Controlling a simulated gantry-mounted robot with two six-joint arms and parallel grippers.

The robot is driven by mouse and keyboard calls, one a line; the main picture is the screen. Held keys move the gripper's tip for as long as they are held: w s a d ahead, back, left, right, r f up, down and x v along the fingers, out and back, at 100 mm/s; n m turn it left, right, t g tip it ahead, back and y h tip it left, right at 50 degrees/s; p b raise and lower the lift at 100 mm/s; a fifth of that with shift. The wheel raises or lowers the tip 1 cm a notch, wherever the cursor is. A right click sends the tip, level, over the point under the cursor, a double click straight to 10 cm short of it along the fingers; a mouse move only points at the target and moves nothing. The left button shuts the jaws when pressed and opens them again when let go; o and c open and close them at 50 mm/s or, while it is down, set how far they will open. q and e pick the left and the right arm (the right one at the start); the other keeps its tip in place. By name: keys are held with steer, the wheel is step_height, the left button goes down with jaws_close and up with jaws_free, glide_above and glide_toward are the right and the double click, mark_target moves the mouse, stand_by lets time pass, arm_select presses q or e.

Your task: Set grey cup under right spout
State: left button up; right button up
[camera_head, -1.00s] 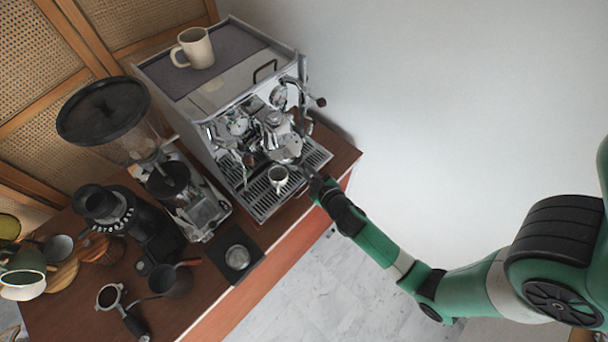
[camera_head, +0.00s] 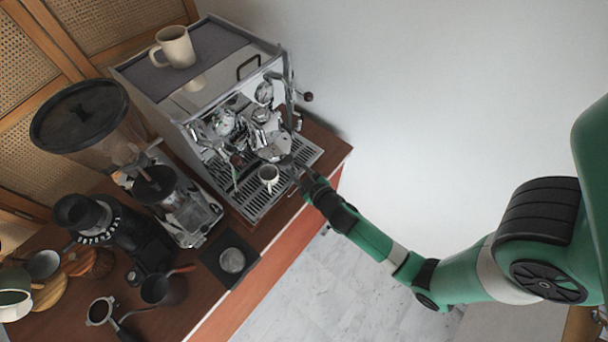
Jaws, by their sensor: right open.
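The grey cup (camera_head: 268,175) stands upright on the slotted drip tray (camera_head: 244,199) of the espresso machine (camera_head: 190,101), in front of the group head. The spouts above it are too small and cluttered to make out clearly. My right gripper (camera_head: 291,168) is open just to the right of the cup, at the tray's front edge. Whether a finger touches the cup is too small to tell. My left gripper is not in view.
A cream mug (camera_head: 175,46) stands on top of the machine. A grinder (camera_head: 165,190), a black tamping mat (camera_head: 213,257), a small dark pot (camera_head: 168,287) and a portafilter (camera_head: 101,311) crowd the wooden counter (camera_head: 262,262) to the left.

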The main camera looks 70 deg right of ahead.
steer(key=b+v, duration=0.1)
steer(key=v, duration=1)
steer(key=shift+s+a, duration=0.25)
steer(key=shift+s, duration=0.05)
